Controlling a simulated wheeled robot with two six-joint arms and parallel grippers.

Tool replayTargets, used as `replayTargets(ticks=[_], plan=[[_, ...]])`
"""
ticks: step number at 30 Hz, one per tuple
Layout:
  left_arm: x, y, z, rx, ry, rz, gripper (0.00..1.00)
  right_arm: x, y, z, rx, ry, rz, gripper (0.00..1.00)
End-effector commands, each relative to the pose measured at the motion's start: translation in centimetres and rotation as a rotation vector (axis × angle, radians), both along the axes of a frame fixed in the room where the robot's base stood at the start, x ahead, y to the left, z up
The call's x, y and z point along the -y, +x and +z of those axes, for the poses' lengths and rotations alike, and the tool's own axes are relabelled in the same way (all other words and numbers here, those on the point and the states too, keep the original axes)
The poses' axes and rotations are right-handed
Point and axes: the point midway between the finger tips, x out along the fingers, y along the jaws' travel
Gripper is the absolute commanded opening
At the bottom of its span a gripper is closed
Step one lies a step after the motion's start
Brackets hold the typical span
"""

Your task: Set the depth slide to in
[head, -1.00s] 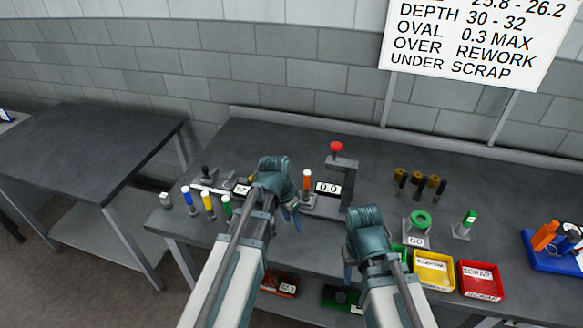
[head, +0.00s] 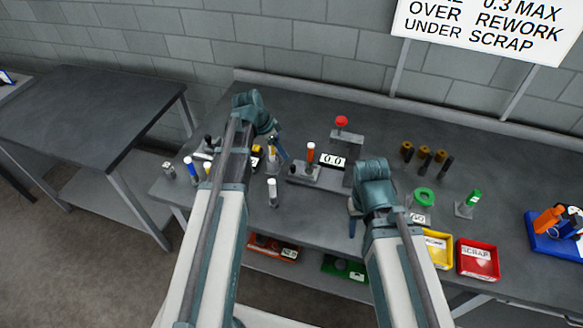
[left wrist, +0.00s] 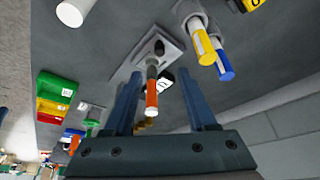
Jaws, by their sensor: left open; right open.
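No label marks the depth slide, so I cannot tell for sure which part it is. An upright orange-topped handle (head: 310,153) stands on a grey plate beside a 0.0 display (head: 333,161). My left gripper (head: 277,150) is open and empty, above the bench to the left of that handle in the head view. In the left wrist view an orange-tipped handle (left wrist: 152,95) shows between the open fingers (left wrist: 160,105), apparently not touched, with a black knob (left wrist: 158,47) on its plate. My right gripper (head: 353,218) is open and empty near the bench's front.
A red knob (head: 341,122) tops a post behind the display. Blue (head: 190,168) and yellow (head: 207,171) pegs and a white-topped peg (head: 272,192) stand nearby. Brown-topped pieces (head: 423,153), a green ring (head: 424,196) and a red scrap bin (head: 477,258) are to the right.

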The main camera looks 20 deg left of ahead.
Motion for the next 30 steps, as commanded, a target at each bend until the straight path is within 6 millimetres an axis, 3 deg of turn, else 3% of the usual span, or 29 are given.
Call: replayTargets(ticks=[1,18,30], plan=[[0.2,0.3,-1.4,0.000,0.000,-0.001,0.57,0.0,0.0,-1.4,0.000,0.000,0.000,0.50],[2.7,2.5,-9.3,-0.001,-0.001,0.000,0.57,0.0,0.0,-9.3,0.000,0.000,-0.003,0.50],[3.1,2.9,-10.1,-0.001,0.001,0.000,0.57,0.0,0.0,-10.1,0.000,0.000,-0.003,0.50]])
